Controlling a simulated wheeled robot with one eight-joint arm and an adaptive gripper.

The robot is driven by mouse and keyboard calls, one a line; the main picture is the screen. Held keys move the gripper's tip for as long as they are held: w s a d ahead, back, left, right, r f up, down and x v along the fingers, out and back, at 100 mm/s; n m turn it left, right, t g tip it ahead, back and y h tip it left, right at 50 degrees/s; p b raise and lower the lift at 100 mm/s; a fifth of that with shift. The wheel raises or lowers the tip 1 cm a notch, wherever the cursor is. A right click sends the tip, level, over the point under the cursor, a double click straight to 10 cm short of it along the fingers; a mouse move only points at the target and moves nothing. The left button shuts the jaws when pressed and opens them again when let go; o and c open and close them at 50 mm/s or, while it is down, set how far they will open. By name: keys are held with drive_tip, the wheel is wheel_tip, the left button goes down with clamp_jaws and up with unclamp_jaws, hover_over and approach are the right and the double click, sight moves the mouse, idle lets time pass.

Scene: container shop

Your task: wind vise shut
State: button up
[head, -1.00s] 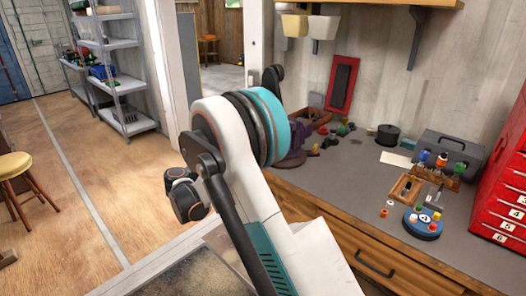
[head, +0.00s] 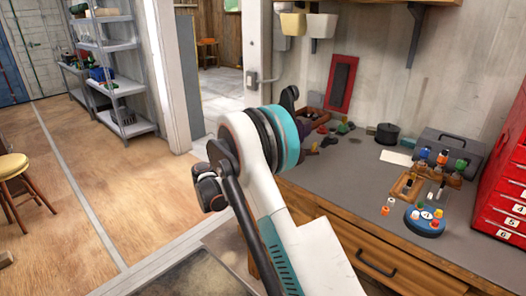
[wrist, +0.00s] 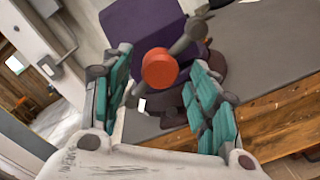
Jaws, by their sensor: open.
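In the wrist view a purple vise (wrist: 140,25) stands on the grey bench, with a round orange screw end (wrist: 159,68) facing me. A grey handle bar (wrist: 185,40) crosses at the screw end, slanting to the upper right toward a rounded tip. My gripper (wrist: 160,66) is open, its teal-padded fingers on either side of the orange end. I see no finger clearly touching the handle. The gap between the vise jaws does not show. In the head view my own arm hides most of the vise.
The grey workbench (head: 357,185) holds a blue round tray (head: 425,222), a wooden rack (head: 407,187), a black pot (head: 387,134) and a grey toolbox (head: 452,150). A red drawer cabinet (head: 500,195) stands at the right. Open floor lies at the left.

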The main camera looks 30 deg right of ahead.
drive_tip(key=shift+x, duration=1.4)
drive_tip(key=shift+c, duration=0.3)
drive_tip(key=c, duration=1)
drive_tip(key=m, duration=0.4)
drive_tip(key=shift+m, duration=0.4)
drive_tip(key=m, duration=0.4)
drive_tip(key=shift+y, duration=0.3)
drive_tip(key=m, duration=0.5)
drive_tip(key=shift+s+m, duration=0.1)
drive_tip(key=shift+m, duration=0.3)
drive_tip(key=m, duration=0.3)
drive_tip(key=shift+a, duration=0.1)
